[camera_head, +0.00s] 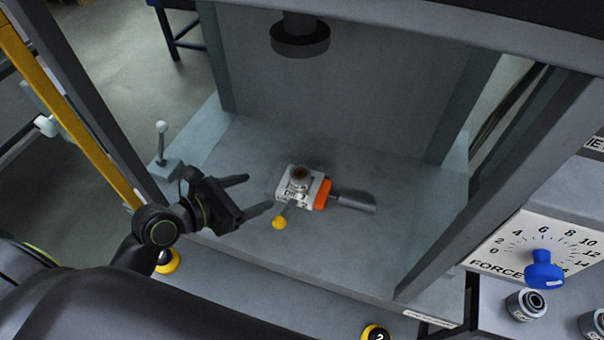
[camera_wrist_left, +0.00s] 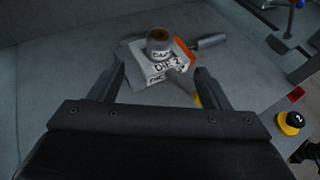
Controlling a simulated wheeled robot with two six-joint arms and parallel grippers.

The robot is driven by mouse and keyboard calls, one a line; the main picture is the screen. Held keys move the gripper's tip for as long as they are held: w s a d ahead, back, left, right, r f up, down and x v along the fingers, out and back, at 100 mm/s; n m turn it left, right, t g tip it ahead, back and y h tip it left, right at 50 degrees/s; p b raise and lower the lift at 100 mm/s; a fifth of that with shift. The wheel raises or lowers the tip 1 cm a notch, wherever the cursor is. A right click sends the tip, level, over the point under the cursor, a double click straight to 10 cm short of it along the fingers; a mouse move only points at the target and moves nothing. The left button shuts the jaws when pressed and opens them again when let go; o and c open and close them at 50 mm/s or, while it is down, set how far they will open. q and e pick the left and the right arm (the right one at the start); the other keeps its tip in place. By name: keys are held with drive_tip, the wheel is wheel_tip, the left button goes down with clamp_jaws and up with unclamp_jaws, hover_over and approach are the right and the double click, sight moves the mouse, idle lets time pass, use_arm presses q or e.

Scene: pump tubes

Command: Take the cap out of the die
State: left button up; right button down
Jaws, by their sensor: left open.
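The die (camera_head: 316,190) is a light block with an orange part and dark lettering on the grey press bed. The cap (camera_head: 299,176) is a small grey cylinder with a brownish top, seated upright on the die. In the left wrist view the cap (camera_wrist_left: 159,43) stands on the die (camera_wrist_left: 150,74), ahead of the fingers. My left gripper (camera_head: 259,194) is open and empty, to the left of the die, its fingers pointing toward it and apart from the cap. The lower part of the cap is hidden in the die. My right gripper is not in view.
A dark press ram (camera_head: 300,38) hangs above and behind the die. A yellow-knobbed lever (camera_head: 279,222) and a grey handle (camera_head: 353,201) stick out from the die. Press posts stand on both sides. A force dial (camera_head: 541,270) and cylindrical fittings (camera_head: 526,303) are at right.

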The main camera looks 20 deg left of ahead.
sight(297, 175)
use_arm(q)
drive_tip(key=x, duration=1.1)
drive_tip(key=shift+w+d+f, duration=0.15)
drive_tip(key=shift+d, duration=0.05)
drive_tip(key=shift+p+x, duration=0.3)
drive_tip(key=shift+x, duration=2.35)
drive_tip(key=shift+a, duration=0.1)
drive_tip(key=c, duration=1.2)
